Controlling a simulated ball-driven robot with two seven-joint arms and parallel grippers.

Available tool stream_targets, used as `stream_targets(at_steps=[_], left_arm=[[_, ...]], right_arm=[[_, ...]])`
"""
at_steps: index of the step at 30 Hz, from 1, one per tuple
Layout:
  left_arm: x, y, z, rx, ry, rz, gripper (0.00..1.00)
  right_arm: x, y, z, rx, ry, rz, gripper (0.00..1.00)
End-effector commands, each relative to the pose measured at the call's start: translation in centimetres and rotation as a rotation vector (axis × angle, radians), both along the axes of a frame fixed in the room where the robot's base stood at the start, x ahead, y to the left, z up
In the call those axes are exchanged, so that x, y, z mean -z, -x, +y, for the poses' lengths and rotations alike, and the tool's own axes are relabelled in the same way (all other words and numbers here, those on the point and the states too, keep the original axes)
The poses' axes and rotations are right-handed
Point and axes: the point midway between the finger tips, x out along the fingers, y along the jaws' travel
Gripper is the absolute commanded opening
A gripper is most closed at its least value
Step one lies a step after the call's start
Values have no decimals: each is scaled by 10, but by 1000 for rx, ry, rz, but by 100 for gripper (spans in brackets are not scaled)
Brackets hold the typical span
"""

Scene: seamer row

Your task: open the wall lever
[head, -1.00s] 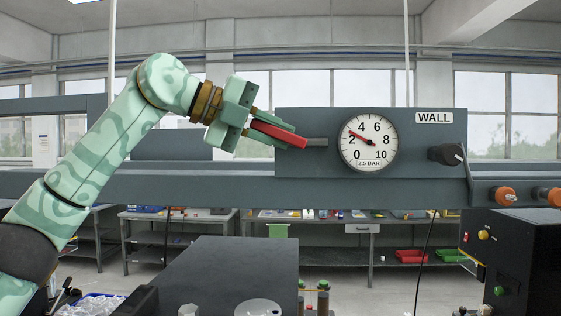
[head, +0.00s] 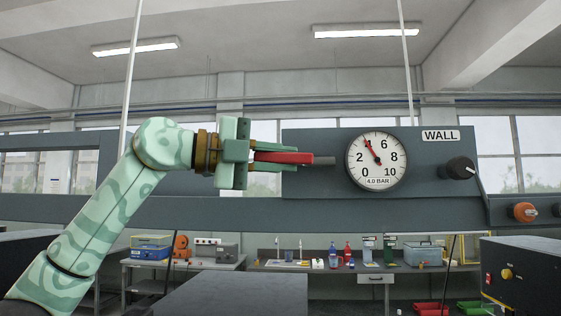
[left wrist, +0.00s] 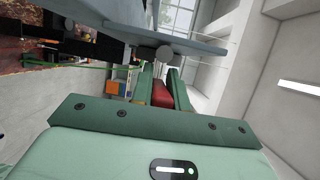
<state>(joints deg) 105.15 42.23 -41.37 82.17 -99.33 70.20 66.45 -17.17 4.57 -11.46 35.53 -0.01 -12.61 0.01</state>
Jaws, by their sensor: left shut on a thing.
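The wall lever (head: 290,157) has a red handle, lying close to level, with a grey stub at its right end on the dark panel (head: 330,185) labelled WALL. My left gripper (head: 277,158) comes in from the left and is shut on the red handle, one finger above and one below. In the left wrist view the red handle (left wrist: 162,94) shows between the two green fingers. The round gauge (head: 377,161) right of the lever reads 4.0 BAR, its red needle pointing up and left. My right gripper is not in view.
A black knob (head: 459,168) sits right of the gauge, and an orange knob (head: 523,211) lies lower right. A grey rail (head: 200,212) runs across below the panel. A bench (head: 350,266) with bottles and boxes stands behind.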

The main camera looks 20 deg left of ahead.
Motion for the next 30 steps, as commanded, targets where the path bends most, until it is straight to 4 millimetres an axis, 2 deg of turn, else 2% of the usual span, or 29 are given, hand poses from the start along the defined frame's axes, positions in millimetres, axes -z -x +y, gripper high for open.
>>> stream_targets(at_steps=[4, 5, 6, 7, 15, 19, 23, 30], left_arm=[[1, 0, 0, -1, -2, 2, 0], [1, 0, 0, -1, -2, 2, 25], [1, 0, 0, -1, -2, 2, 36], [1, 0, 0, 0, -2, 2, 38], [1, 0, 1, 0, -2, 1, 38], [0, 6, 10, -3, -2, 1, 38], [-1, 23, 31, -5, 0, 1, 38], [-4, 65, 84, -5, 0, 1, 38]], right_arm=[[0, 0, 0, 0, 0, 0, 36], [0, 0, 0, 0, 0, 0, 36], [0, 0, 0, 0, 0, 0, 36], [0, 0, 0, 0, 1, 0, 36], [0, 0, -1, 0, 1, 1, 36], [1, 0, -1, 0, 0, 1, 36], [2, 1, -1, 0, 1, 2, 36], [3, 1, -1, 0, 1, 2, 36]])
